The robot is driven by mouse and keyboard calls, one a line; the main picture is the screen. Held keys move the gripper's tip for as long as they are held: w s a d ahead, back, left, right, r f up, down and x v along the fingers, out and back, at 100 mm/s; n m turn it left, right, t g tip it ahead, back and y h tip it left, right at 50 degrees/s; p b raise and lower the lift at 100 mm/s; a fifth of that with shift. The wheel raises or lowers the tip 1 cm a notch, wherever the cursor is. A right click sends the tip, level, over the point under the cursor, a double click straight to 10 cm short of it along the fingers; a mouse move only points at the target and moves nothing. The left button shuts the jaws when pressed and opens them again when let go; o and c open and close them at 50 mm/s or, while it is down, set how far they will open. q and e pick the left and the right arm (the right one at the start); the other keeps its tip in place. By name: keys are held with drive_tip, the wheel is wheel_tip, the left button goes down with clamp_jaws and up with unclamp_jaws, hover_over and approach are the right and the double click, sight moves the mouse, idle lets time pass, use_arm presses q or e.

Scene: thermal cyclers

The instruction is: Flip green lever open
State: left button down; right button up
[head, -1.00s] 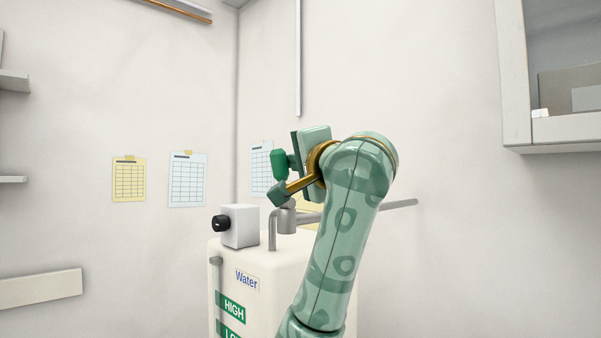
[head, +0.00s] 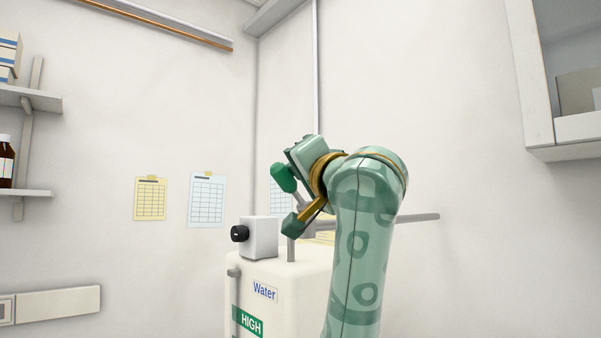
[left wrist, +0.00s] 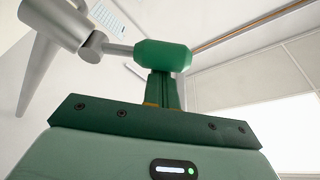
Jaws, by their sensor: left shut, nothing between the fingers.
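The green lever (head: 283,177) has a rounded green handle on a thin grey stem above the white water tank (head: 290,275). In the head view it leans up and to the left from a grey pipe fitting (head: 309,228). In the left wrist view the lever handle (left wrist: 162,56) lies across the shut fingers, its stem running left to the grey fitting (left wrist: 75,28). My left gripper (head: 294,225) is shut and empty, its fingertips below the handle in the head view. Whether they touch the lever cannot be told; the handle hides part of the fingers (left wrist: 163,88). My right gripper is not in view.
A white box with a black knob (head: 240,233) stands on the tank, left of my gripper. A grey pipe (head: 415,218) runs right behind my arm. Shelves (head: 25,192) are at left and a wall cabinet (head: 560,130) at upper right. Charts hang on the wall.

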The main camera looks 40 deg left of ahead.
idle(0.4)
use_arm(q)
drive_tip(key=b+v, duration=0.3)
drive_tip(key=v, duration=1.3)
drive_tip(key=shift+d, duration=0.2)
